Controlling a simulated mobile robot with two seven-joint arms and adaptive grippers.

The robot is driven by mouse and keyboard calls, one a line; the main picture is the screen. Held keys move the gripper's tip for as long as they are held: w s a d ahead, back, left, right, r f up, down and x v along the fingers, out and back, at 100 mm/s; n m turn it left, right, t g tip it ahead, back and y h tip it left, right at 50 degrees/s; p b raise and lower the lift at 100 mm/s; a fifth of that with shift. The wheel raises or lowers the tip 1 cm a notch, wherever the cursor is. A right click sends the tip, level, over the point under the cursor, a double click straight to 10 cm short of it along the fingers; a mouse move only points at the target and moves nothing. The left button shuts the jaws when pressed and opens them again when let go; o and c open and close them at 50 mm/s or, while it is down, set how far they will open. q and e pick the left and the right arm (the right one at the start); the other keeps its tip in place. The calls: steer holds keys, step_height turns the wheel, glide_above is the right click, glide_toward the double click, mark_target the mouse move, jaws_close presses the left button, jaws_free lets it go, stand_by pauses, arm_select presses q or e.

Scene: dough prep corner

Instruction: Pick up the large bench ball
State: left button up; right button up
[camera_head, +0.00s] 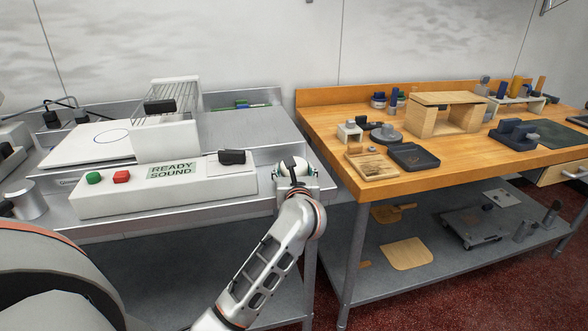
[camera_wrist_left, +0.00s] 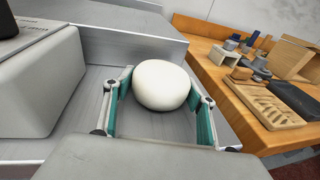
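A smooth, round white ball (camera_wrist_left: 162,85) sits over the grey metal surface in the left wrist view. My left gripper (camera_wrist_left: 160,90) has a green-padded finger on either side of it. The fingers are wide apart, and a narrow gap shows beside the ball's lower left; contact at the right is hard to tell. In the head view the ball (camera_head: 292,163) shows as a small white patch partly hidden behind my left gripper (camera_head: 294,173), at the right end of the metal bench. My right gripper is in neither view.
A white control box (camera_head: 215,192) with green and red buttons stands left of the gripper. A wire rack (camera_head: 172,103) stands behind it. The wooden table (camera_head: 330,124) is close on the right, carrying a wooden tray (camera_head: 372,164), a dark tray (camera_head: 414,157) and a wooden arch (camera_head: 446,100).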

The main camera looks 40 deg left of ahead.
arm_select(q)
steer(key=c, duration=0.6)
steer(key=shift+r, duration=0.15)
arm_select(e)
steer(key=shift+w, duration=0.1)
arm_select(q)
steer(key=shift+r, duration=0.4)
step_height(320, 180, up, 8)
steer(key=shift+f+p, duration=0.1)
steer(key=shift+p, duration=0.9)
step_height(320, 180, up, 11)
steer(key=p, duration=0.2)
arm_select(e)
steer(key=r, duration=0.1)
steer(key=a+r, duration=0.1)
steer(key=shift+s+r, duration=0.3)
arm_select(q)
steer(key=shift+r, duration=0.2)
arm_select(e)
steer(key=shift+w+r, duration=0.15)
